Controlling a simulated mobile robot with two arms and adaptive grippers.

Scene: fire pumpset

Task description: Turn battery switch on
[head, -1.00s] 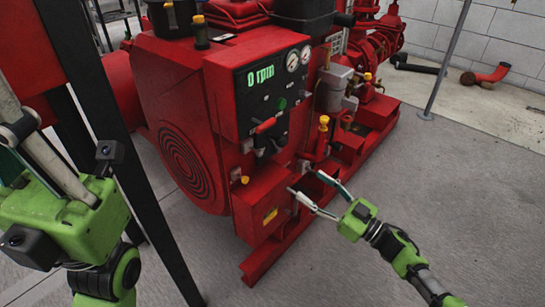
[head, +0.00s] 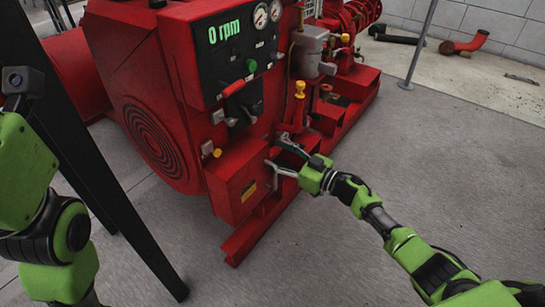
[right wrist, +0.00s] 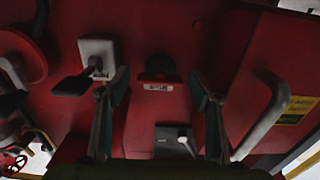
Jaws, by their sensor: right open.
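The red pump set (head: 240,155) stands in the middle of the head view. I cannot tell for certain which control is the battery switch. In the right wrist view, a dark red knob with a white label (right wrist: 160,74) lies between and beyond my fingertips. A pale plate with a black handle (right wrist: 97,55) is left of it, and a grey block with a small lever (right wrist: 176,141) is below it. My right gripper (head: 279,153) is open and empty, close to the machine's lower side; its spread fingers also show in the right wrist view (right wrist: 158,98). My left gripper is out of view.
A control panel (head: 215,60) reads 0 rpm above the right gripper. A red box with a yellow label (head: 235,185) is left of it, and a yellow-topped red cylinder (head: 299,98) stands above. A dark post (head: 95,160) stands left.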

